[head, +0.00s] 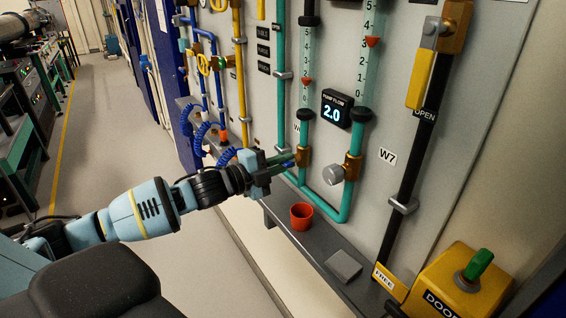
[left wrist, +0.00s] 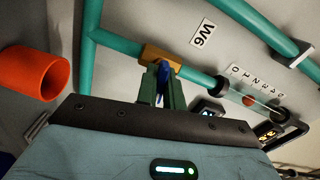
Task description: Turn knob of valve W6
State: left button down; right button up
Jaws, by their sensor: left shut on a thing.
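Valve W6 has a brass body (head: 303,156) on a teal pipe, and it also shows in the left wrist view (left wrist: 158,54). Its label W6 (left wrist: 203,33) is readable in the left wrist view and mostly hidden in the head view. My left gripper (head: 288,163) reaches the valve from the left. In the left wrist view its green fingers (left wrist: 161,86) are shut on a blue knob (left wrist: 164,74) at the brass body. The fingers hide most of the knob. My right gripper is not in view.
Valve W7 with a silver knob (head: 334,175) is close on the right. A flow display (head: 336,108) reads 2.0. An orange cup (head: 301,216) stands on the grey shelf (head: 322,238) below. A yellow door box (head: 440,285) is at lower right. The floor (head: 115,130) at left is clear.

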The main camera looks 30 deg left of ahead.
pick_arm(q)
jog(key=c, duration=1.5)
grip_release()
jog(key=shift+s, duration=0.1)
jog(key=shift+p+v, duration=0.35)
jog(key=shift+v, duration=3.5)
